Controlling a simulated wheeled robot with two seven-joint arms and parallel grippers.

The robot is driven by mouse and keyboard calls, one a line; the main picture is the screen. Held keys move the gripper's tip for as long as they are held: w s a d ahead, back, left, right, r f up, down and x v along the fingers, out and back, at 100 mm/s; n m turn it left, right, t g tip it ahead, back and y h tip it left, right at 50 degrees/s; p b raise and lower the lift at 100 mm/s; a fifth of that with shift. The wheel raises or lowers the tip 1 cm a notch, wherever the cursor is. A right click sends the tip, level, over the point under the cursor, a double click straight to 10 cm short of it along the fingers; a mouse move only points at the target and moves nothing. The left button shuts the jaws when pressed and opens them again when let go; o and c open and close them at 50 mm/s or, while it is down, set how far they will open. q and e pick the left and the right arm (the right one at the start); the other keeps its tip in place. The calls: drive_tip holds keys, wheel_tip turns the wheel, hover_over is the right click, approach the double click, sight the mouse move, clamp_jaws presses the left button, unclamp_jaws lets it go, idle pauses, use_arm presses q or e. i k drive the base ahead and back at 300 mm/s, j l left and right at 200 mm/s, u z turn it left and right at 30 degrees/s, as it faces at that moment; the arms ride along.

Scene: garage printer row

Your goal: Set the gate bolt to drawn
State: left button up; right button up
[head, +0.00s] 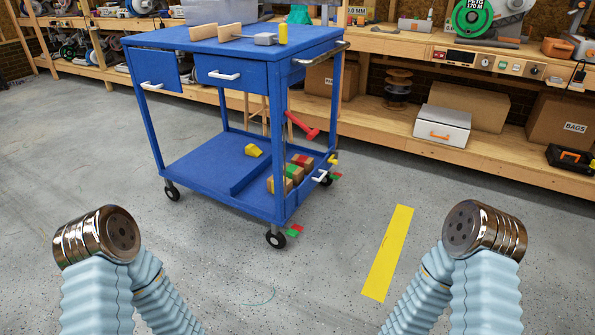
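A blue wheeled cart (190,160) stands in the middle of the head view. A low blue gate (305,190) with a white handle (319,176) closes the right side of its lower shelf. A small yellow piece (333,160) at the gate's far upper end looks like the gate bolt. It is too small to tell whether it is drawn or shot. Only pale blue sleeves and metal joints of my two arms show, at the lower left and lower right, well apart from the cart. Neither gripper's fingers are in view.
A red handle (302,125) sticks out above the gate. Wooden blocks (292,172) and a yellow piece (253,150) lie on the lower shelf. Red-green tabs (295,230) sit at the casters. A yellow floor strip (388,253) lies right of the cart. The floor in front is clear.

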sight(331, 160)
drive_tip(key=i+l+z, duration=0.35)
drive_tip(key=i, duration=0.2)
drive_tip(key=i+l+z, duration=0.3)
drive_tip(key=i, duration=0.3)
drive_tip(key=i+z, duration=0.35)
drive_tip(key=i, duration=0.25)
drive_tip(key=i+l+u, duration=0.15)
drive_tip(key=i+u, duration=0.25)
drive_tip(key=i, duration=0.25)
drive_tip(key=i+l+u, duration=0.45)
drive_tip(key=i, duration=0.2)
drive_tip(key=i+l+u, duration=0.4)
drive_tip(key=i, duration=0.2)
drive_tip(key=j, duration=0.3)
drive_tip(key=k+j, duration=0.15)
drive_tip(key=j, duration=0.2)
